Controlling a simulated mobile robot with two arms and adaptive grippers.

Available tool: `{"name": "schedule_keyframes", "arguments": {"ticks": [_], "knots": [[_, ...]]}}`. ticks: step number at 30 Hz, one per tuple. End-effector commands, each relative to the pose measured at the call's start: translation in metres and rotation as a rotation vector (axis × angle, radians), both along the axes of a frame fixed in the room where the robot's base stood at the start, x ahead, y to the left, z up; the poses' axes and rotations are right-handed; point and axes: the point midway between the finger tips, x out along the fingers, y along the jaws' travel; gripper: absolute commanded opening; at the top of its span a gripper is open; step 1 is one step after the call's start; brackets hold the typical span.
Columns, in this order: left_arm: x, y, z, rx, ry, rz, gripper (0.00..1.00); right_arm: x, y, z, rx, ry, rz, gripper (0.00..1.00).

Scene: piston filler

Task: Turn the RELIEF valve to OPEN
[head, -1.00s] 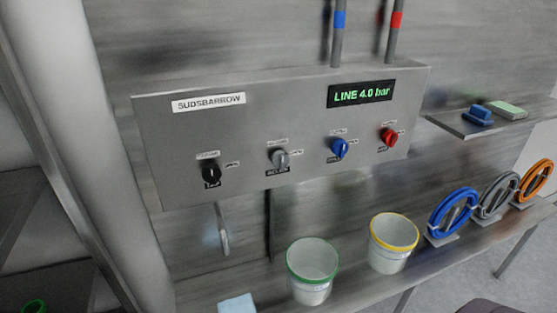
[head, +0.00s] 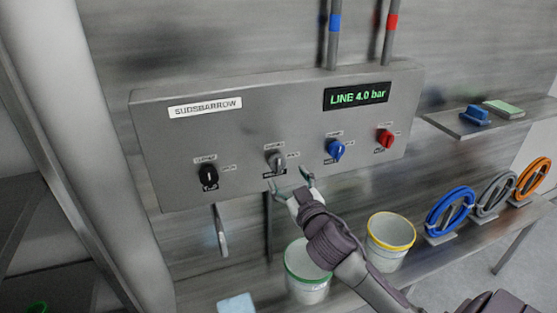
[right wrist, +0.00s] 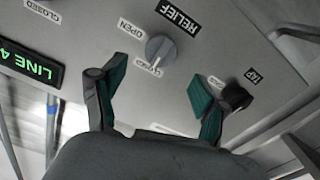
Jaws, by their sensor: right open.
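The RELIEF valve is a grey knob (head: 276,161) on the steel panel, second from the left. In the right wrist view the knob (right wrist: 160,49) shows upside down beside the RELIEF label (right wrist: 179,16), with an OPEN label (right wrist: 130,28) and a CLOSED label (right wrist: 148,69). Its pointer appears turned toward CLOSED. My right gripper (head: 291,181) is open just below and in front of the knob, apart from it. In the right wrist view its green-padded fingers (right wrist: 156,95) stand wide apart, with nothing between them. My left gripper is not in view.
A black TAP knob (head: 208,176) is left of the valve; blue (head: 335,151) and red (head: 385,139) knobs are to the right. The display (head: 357,96) reads LINE 4.0 bar. Green-rimmed (head: 305,285) and yellow-rimmed (head: 390,240) buckets stand below the panel.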

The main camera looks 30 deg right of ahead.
Motion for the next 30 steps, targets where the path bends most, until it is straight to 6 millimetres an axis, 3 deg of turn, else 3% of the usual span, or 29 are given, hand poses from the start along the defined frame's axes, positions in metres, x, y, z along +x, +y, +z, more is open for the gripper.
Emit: {"name": "schedule_keyframes", "arguments": {"ticks": [3, 9, 15, 23, 26, 30], "knots": [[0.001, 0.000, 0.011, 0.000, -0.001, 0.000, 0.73, 0.026, -0.007, 0.004, -0.001, 0.001, -0.001, 0.73], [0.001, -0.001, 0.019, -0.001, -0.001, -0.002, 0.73, 0.057, -0.014, 0.002, -0.001, 0.002, -0.001, 0.73], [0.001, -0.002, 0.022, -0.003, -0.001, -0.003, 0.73, 0.071, -0.017, 0.000, 0.000, 0.002, -0.001, 0.73], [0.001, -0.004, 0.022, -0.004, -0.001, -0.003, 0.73, 0.072, -0.017, -0.001, 0.001, 0.002, 0.000, 0.73], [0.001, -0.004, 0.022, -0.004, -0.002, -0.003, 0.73, 0.072, -0.017, -0.001, 0.001, 0.003, -0.001, 0.62], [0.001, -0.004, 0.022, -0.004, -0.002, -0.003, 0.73, 0.072, -0.017, -0.001, 0.001, 0.003, -0.001, 0.38]]}}
